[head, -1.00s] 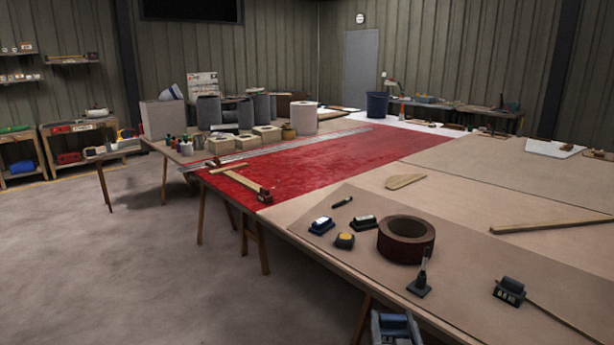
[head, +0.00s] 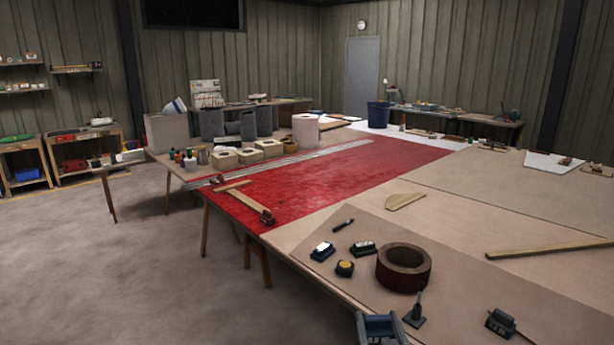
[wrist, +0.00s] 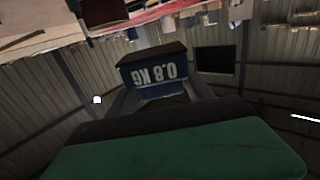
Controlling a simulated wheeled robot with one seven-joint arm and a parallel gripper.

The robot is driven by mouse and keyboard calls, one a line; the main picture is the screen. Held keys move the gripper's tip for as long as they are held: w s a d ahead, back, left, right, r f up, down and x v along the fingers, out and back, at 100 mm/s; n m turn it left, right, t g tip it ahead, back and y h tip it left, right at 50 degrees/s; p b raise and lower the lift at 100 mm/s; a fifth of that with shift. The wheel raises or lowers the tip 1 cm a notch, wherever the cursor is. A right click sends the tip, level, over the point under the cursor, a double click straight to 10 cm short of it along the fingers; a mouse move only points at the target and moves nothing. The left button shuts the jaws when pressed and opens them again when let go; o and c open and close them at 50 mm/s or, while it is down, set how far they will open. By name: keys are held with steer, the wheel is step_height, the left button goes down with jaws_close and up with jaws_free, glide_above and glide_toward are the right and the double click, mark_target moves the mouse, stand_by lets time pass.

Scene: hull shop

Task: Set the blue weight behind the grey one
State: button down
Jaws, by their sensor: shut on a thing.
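The blue weight (wrist: 153,75) shows in the wrist view with an upside-down "0.8 KG" label on its face. My gripper (wrist: 160,98) is shut on it. The broad green part at the bottom of that view covers much of the lower picture. In the head view, a blue-grey part of my arm (head: 382,328) stands at the bottom edge beside the table's near edge, and the held weight cannot be made out there.
The board (head: 460,275) has bare room right of the ring.

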mark_target(384, 321)
step_height(384, 321, up, 3)
steer(key=shift+f+p, duration=0.1)
steer(key=shift+p, duration=0.45)
steer(key=s+f, duration=0.1)
steer(key=f, duration=0.1)
steer(key=s+f, duration=0.1)
steer(key=f, duration=0.1)
steer(key=shift+s, duration=0.35)
steer(key=shift+s+r, duration=0.25)
steer(key=shift+r, duration=0.75)
steer(key=shift+s+r, duration=0.2)
steer(key=shift+r, duration=0.85)
steer(key=shift+s+r, duration=0.25)
steer(key=shift+r, duration=0.75)
